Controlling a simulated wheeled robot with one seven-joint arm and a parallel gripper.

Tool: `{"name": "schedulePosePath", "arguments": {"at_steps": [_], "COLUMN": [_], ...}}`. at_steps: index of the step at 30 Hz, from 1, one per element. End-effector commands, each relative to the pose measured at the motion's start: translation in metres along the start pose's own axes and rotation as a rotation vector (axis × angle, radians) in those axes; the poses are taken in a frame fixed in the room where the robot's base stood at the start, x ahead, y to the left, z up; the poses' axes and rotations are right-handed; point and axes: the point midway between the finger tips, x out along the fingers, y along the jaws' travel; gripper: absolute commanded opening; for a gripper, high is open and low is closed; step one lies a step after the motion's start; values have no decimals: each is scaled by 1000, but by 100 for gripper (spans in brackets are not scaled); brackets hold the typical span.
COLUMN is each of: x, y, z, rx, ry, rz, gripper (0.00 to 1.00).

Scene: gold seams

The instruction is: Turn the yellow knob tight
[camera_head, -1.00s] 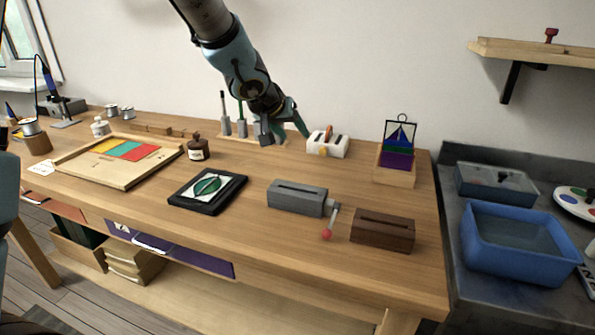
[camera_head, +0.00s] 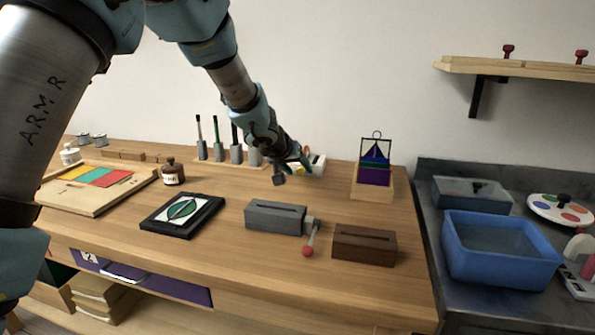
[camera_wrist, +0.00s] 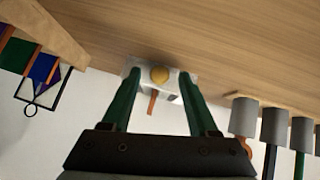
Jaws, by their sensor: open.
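The same white block (camera_head: 319,164) stands near the back of the wooden bench in the head view, partly behind my gripper, and I cannot make out the knob there. My gripper (camera_head: 293,173) is open just in front of the block. In the wrist view its two green fingers (camera_wrist: 158,84) frame the knob, one on each side, with space between them and it. I cannot tell the remaining distance.
Upright tools in grey holders (camera_head: 219,152) stand left of my gripper, close by in the wrist view (camera_wrist: 273,122). A wooden stand (camera_head: 371,190) with a coloured glass panel is to the right. A grey slotted box (camera_head: 275,217) and brown box (camera_head: 364,245) are nearer.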

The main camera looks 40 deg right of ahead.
Motion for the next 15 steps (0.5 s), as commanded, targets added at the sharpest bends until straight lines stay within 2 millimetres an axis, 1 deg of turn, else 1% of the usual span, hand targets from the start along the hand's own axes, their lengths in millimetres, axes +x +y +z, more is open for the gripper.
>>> {"name": "schedulePosePath", "arguments": {"at_steps": [8,15], "x": [2,1], "y": [0,0], "z": [0,0], "rx": [0,-1], "ry": [0,0], "rz": [0,0], "gripper": [60,34]}}
